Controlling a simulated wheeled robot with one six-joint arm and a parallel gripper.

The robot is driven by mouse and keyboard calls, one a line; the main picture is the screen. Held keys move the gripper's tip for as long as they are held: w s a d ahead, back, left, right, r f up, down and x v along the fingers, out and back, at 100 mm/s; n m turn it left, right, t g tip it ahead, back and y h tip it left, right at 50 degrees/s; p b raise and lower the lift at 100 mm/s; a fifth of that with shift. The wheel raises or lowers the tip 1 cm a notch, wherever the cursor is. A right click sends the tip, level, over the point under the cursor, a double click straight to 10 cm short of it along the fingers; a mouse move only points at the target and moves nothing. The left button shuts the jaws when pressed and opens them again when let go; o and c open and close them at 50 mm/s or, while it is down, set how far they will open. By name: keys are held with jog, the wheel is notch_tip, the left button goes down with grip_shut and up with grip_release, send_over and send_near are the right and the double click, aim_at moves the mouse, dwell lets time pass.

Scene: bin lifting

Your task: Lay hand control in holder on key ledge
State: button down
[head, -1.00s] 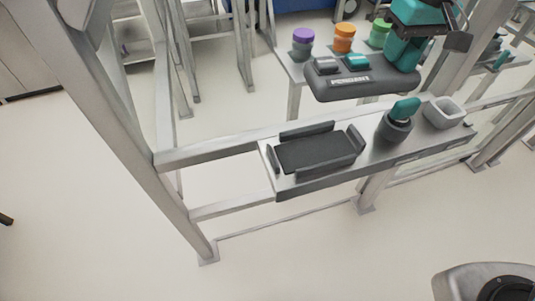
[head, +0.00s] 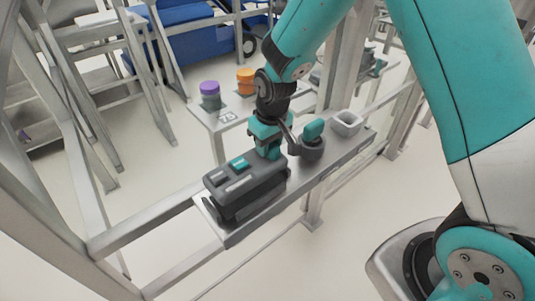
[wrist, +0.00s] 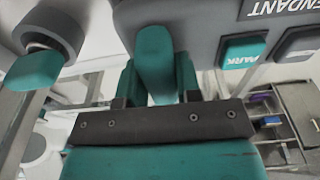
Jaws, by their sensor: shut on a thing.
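The hand control (head: 226,180) is a dark grey pendant with a grey and a teal button on top. It hangs over or sits in the holder on the key ledge (head: 329,166). The holder (head: 262,205) is mostly hidden under it, and I cannot tell whether the two touch. My gripper (head: 268,148) is shut on the hand control at its right end. In the wrist view, the fingers (wrist: 157,85) flank a teal grip, and the control's dark body (wrist: 200,28) with its teal PARK button fills the top.
On the ledge right of the holder stand a dark round cup with a teal-topped thing (head: 313,138) and a pale open box (head: 346,122). Behind, a small table carries a purple-lidded jar (head: 210,94) and an orange jar (head: 246,82). Metal frame posts stand around the ledge.

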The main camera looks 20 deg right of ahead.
aim_at(268, 158)
jog(key=shift+f+p, duration=0.4)
jog(key=shift+f, duration=1.85)
jog(key=shift+f, duration=0.2)
jog(key=c, duration=0.8)
grip_release()
jog(key=shift+r, duration=0.1)
jog(key=r+b, duration=0.1)
jog(key=r, duration=0.3)
jog(key=s+r+b, duration=0.1)
jog(key=r, duration=0.3)
jog(key=s+r+b, duration=0.1)
jog(key=r, duration=0.3)
jog(key=shift+r, duration=0.35)
jog(key=s+a+r+n+y, duration=0.1)
jog(key=s+r, duration=0.2)
jog(key=s, duration=0.4)
jog(key=s+a+r+n+g+y, duration=0.1)
jog(key=s+a+r, duration=0.1)
jog(key=s, duration=0.6)
jog(key=s+a+r+n+y, duration=0.1)
jog(key=s+r, duration=0.4)
jog(key=s, duration=0.2)
jog(key=shift+s+a+y, duration=0.35)
jog(key=shift+s+y, duration=0.05)
